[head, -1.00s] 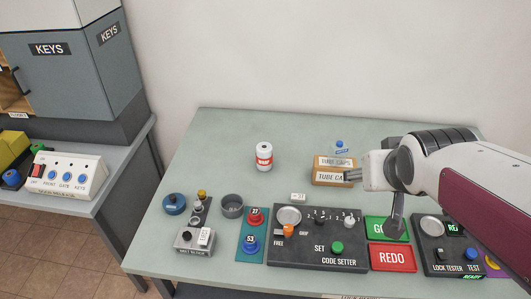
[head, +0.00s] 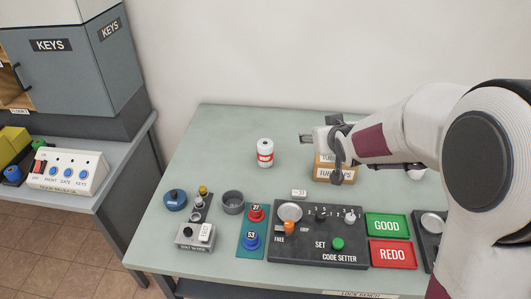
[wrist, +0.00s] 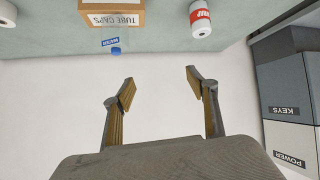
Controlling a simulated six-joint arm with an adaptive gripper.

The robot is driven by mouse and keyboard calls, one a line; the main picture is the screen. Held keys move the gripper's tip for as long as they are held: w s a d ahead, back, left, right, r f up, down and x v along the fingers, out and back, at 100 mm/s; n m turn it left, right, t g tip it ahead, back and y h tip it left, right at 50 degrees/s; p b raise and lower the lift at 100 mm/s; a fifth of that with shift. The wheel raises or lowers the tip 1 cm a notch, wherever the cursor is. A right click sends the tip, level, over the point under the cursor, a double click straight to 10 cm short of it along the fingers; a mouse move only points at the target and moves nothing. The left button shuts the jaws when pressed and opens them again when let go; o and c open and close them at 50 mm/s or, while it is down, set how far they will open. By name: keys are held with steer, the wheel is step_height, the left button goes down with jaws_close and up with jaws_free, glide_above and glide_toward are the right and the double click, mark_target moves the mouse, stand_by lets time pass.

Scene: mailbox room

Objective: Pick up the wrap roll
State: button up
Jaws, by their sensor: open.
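The wrap roll (head: 265,153) is a white cylinder with a red label. It stands upright on the green-grey table (head: 215,140), left of my gripper. It also shows at the top of the wrist view (wrist: 201,18), right of and beyond the jaws. My gripper (head: 306,139) is in the air to the right of the roll, apart from it. In the wrist view its two fingers (wrist: 160,80) are spread, with nothing between them but the white wall behind.
The tube caps box (head: 335,174) stands below my wrist. The code setter (head: 320,235), GOOD tray (head: 386,226) and REDO tray (head: 391,254) line the front. Table around the roll is clear.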

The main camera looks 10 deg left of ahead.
steer(key=w+a+f+n+y, duration=0.1)
steer(key=w+a+f+y, duration=0.1)
steer(key=w+a+f, duration=0.35)
steer(key=n+t+y, duration=0.1)
steer(key=n+y, duration=0.1)
steer(key=y, duration=0.1)
glide_toward(267, 145)
steer(key=x, duration=0.4)
steer(key=shift+s+a+r, duration=0.1)
steer(key=shift+s+r, duration=0.05)
steer(key=shift+s, duration=0.05)
steer(key=shift+h, duration=0.3)
steer(key=shift+w+a+f+m, duration=0.15)
steer(key=shift+w+a+f, duration=0.15)
steer(key=shift+w, duration=0.2)
steer(key=shift+w+a+f+m, duration=0.15)
steer(key=shift+w+a+f, duration=0.1)
steer(key=shift+w, duration=0.3)
steer(key=shift+w, duration=0.1)
steer(key=shift+x, duration=2.5)
steer(key=c, duration=1)
